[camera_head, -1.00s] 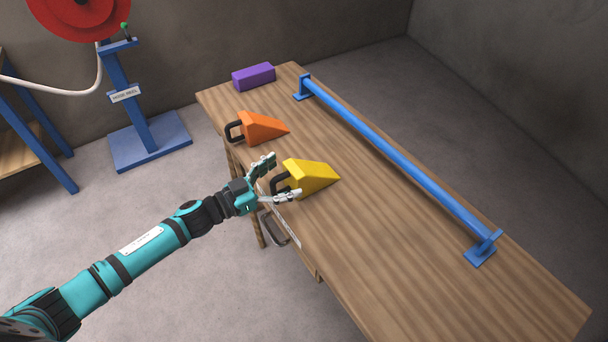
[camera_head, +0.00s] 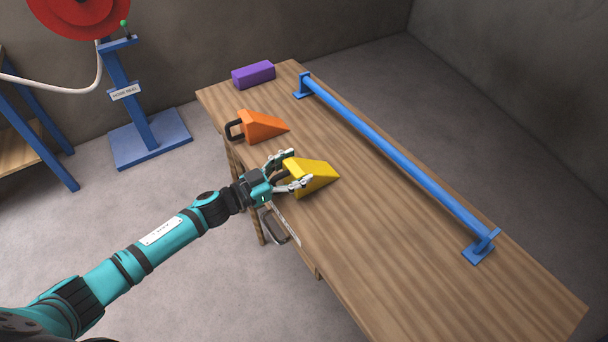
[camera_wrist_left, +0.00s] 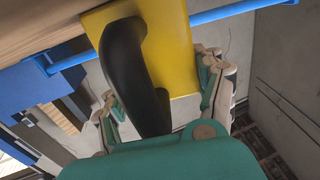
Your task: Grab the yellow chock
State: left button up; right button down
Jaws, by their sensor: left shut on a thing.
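The yellow chock (camera_head: 318,176) is a wedge lying on the wooden table near its left edge, its thin end pointing right. Its black handle faces my left arm and is mostly hidden in the head view. My left gripper (camera_head: 292,169) is shut on the yellow chock, with one finger on each side of its thick end. In the left wrist view the yellow chock (camera_wrist_left: 170,62) and its black handle (camera_wrist_left: 135,75) fill the space between the fingers. My right gripper is not in view.
An orange chock (camera_head: 263,126) and a purple block (camera_head: 254,75) lie farther back on the wooden table (camera_head: 420,270). A blue rail (camera_head: 395,160) runs along the table's far side. The near right of the tabletop is clear.

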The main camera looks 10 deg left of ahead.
pick_arm(q)
jog(key=shift+r, duration=0.1)
jog(key=c, duration=0.4)
